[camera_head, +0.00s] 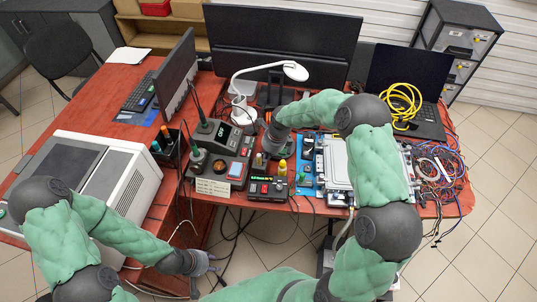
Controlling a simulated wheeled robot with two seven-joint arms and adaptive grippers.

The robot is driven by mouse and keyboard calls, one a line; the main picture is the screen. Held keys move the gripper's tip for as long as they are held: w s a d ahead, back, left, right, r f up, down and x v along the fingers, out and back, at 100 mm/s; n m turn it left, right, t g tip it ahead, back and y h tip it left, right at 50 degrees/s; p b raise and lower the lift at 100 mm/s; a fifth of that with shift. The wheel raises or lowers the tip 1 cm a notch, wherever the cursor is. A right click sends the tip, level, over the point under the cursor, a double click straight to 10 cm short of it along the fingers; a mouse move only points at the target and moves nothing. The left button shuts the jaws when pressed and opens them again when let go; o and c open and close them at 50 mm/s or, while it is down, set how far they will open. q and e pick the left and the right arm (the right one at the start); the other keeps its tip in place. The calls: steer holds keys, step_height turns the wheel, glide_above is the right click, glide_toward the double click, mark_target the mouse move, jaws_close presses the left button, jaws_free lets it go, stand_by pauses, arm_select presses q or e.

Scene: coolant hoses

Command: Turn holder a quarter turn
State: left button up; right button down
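I cannot single out the holder with certainty. A blue board (307,181) with small fittings lies on the red table, beside a pale flat-topped unit (336,162). My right gripper (268,150) points down over the table just left of the board, above small upright parts and a black control box (267,189). Its fingers are small and dark against the clutter, so its opening and any contact are unclear. My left gripper (206,263) is low at the front, off the table's edge, with its fingers apart and nothing between them.
A soldering station (215,165) stands left of my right gripper, with a white lamp (244,112) behind. A large grey-white machine (125,178) stands at left. A laptop (422,120) with a yellow cable coil (400,101) and tangled wires (440,170) lie at right.

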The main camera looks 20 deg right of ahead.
steer(key=v, duration=1.2)
